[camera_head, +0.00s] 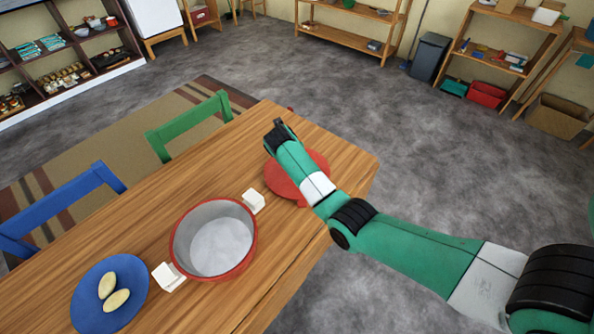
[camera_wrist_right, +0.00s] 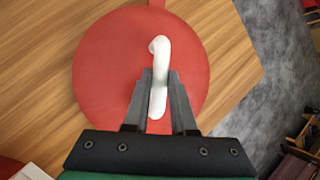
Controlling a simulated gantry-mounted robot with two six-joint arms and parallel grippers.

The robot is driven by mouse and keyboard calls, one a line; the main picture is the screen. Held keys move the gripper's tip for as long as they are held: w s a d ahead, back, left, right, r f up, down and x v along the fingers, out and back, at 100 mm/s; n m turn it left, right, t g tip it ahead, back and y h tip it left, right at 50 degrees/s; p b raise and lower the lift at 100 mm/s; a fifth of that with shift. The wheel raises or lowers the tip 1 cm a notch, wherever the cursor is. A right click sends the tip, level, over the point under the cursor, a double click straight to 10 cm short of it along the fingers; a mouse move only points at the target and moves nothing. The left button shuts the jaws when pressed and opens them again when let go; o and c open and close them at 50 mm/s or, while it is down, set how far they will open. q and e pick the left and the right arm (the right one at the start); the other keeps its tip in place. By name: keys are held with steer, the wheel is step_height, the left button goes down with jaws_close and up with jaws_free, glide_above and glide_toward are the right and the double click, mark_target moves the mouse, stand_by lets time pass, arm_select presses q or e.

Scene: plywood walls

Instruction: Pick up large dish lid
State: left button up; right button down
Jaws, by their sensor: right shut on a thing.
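The large dish lid is a red disc (camera_head: 281,183) at the right end of the wooden table in the head view, partly hidden by my right arm. In the right wrist view the lid (camera_wrist_right: 105,62) lies flat below the gripper, with a white curved handle (camera_wrist_right: 159,50). My right gripper (camera_wrist_right: 160,86) is shut on this handle, one finger on each side. The right gripper also shows in the head view (camera_head: 281,128). I cannot tell whether the lid touches the table. My left gripper is not in view.
A red pot (camera_head: 253,256) with white handles stands open on the table (camera_head: 130,220), left of the lid. A blue plate (camera_head: 135,277) with two pale oval items lies farther left. A green chair (camera_head: 190,120) and a blue chair (camera_head: 70,192) stand along the far-left table side.

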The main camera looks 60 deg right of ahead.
steer(key=shift+r+p, duration=0.35)
steer(key=shift+r, duration=0.1)
step_height(320, 180, up, 3)
steer(key=shift+f+p, duration=0.1)
steer(key=shift+p, duration=0.9)
steer(key=p+v, duration=0.1)
steer(key=v, duration=0.1)
steer(key=s+p+v, duration=0.1)
steer(key=p+v, duration=0.1)
steer(key=v, duration=0.1)
steer(key=shift+s, duration=0.1)
steer(key=s+a+r+p, duration=0.5)
steer(key=s+a+p, duration=0.1)
steer(key=a, duration=0.3)
steer(key=shift+p, duration=0.6)
